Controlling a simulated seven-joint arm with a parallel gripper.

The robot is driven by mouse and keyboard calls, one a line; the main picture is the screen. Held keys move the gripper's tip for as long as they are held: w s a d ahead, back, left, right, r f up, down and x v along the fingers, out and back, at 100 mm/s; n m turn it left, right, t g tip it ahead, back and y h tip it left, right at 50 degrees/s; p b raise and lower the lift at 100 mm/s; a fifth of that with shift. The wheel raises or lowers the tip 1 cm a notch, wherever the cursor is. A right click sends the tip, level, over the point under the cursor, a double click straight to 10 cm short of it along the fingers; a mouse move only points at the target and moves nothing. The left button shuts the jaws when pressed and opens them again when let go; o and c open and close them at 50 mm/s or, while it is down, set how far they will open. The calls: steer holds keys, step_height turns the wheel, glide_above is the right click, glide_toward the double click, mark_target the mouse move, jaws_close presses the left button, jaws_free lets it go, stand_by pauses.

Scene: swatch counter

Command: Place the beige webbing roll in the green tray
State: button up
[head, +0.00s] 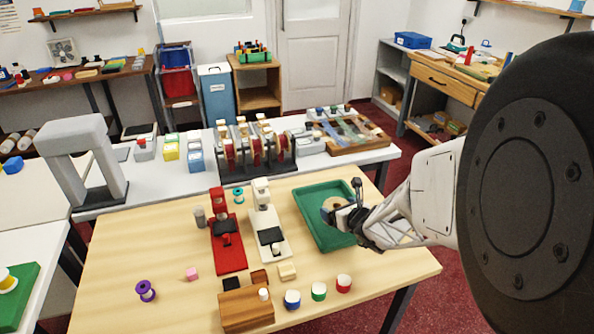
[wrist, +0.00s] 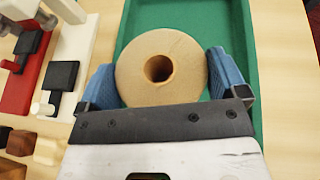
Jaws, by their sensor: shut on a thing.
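The beige webbing roll (wrist: 160,62) sits between the blue finger pads of my gripper (wrist: 160,80) in the wrist view, with its round hole facing the camera. My gripper is shut on it. The green tray (wrist: 138,20) lies beneath the roll in the wrist view. In the head view the green tray (head: 309,217) is at the right of the wooden table, and my gripper (head: 340,212) is over its inside. The roll (head: 328,203) shows there partly, behind the fingers. I cannot tell whether the roll touches the tray floor.
A white device (head: 266,222) and a red device (head: 228,245) stand left of the tray. A wooden block (head: 246,309) and several small spools, including a red-and-white one (head: 343,283), lie near the front edge. The table's right front corner is clear.

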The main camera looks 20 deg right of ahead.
mark_target(340, 201)
steer(key=shift+w+d+f, duration=0.1)
steer(key=shift+w+d, duration=0.15)
steer(key=shift+w, duration=0.55)
steer(key=shift+w+d+f, duration=0.1)
steer(key=shift+w+d, duration=0.1)
steer(key=shift+w, duration=0.65)
steer(key=shift+w+d, duration=0.25)
steer(key=shift+w, duration=0.55)
steer(key=shift+f, duration=0.1)
steer(key=shift+f, duration=1.65)
steer(key=shift+f, duration=0.15)
steer(key=o, duration=0.7)
